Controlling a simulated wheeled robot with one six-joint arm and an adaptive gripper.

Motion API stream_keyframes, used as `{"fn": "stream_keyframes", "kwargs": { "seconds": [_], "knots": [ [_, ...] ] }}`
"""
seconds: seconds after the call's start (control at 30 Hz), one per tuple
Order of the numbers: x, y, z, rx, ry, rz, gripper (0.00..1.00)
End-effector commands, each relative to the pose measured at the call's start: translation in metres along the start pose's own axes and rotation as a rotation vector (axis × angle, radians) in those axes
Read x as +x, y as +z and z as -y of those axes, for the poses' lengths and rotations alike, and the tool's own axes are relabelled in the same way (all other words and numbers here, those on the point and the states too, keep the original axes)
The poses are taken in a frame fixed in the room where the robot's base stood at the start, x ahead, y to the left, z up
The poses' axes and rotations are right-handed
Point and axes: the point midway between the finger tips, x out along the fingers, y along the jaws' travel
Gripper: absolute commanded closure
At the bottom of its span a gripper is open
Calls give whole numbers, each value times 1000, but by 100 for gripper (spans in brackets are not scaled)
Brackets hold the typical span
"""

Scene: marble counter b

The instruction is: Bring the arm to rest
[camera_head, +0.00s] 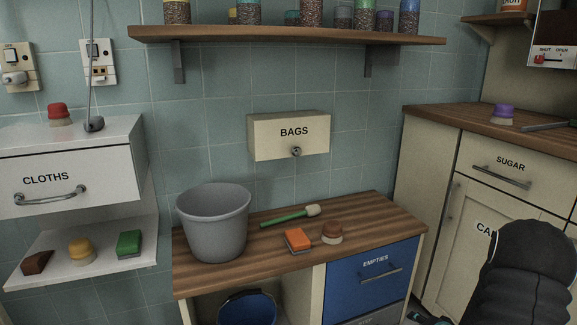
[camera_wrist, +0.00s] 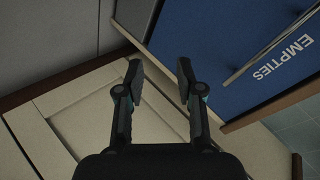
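My gripper (camera_wrist: 160,75) shows in the wrist view with its two dark fingers apart and nothing between them. It is in front of the cabinets, near the blue EMPTIES drawer (camera_wrist: 220,45) and a cream cabinet door (camera_wrist: 90,120). In the head view my dark arm fills the lower right corner, in front of the cream cupboard door. Only a small part near the gripper shows at the bottom edge there, and the fingers are not clear in that view.
The wooden counter (camera_head: 370,215) holds a grey bucket (camera_head: 213,225), an orange sponge (camera_head: 297,240), a brown-topped knob-like item (camera_head: 331,233) and a green-handled tool (camera_head: 288,216). The blue EMPTIES drawer front (camera_head: 372,280) and SUGAR drawer (camera_head: 508,166) are close to my arm.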

Motion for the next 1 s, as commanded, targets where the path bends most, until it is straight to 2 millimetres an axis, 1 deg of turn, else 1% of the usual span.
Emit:
{"fn": "stream_keyframes", "kwargs": {
  "seconds": [0.03,0.1,0.13,0.23,0.33,0.4,0.47,0.5,0.57,0.6,0.77,0.8,1.0],
  "knots": [
    [-6,0,-16,-53,89,2,63],
    [-20,-1,-33,-134,213,14,63],
    [-27,-2,-38,-168,263,24,63],
    [-56,-2,-44,-273,414,72,63],
    [-90,2,-38,-367,541,141,63],
    [-116,6,-28,-422,608,197,63],
    [-137,12,-17,-461,653,243,63],
    [-151,16,-9,-484,676,274,63],
    [-171,23,4,-516,701,320,63],
    [-184,28,14,-534,714,350,63],
    [-235,54,52,-596,728,458,63],
    [-247,60,62,-610,724,482,63],
    [-302,96,111,-669,674,570,63]
  ]
}}
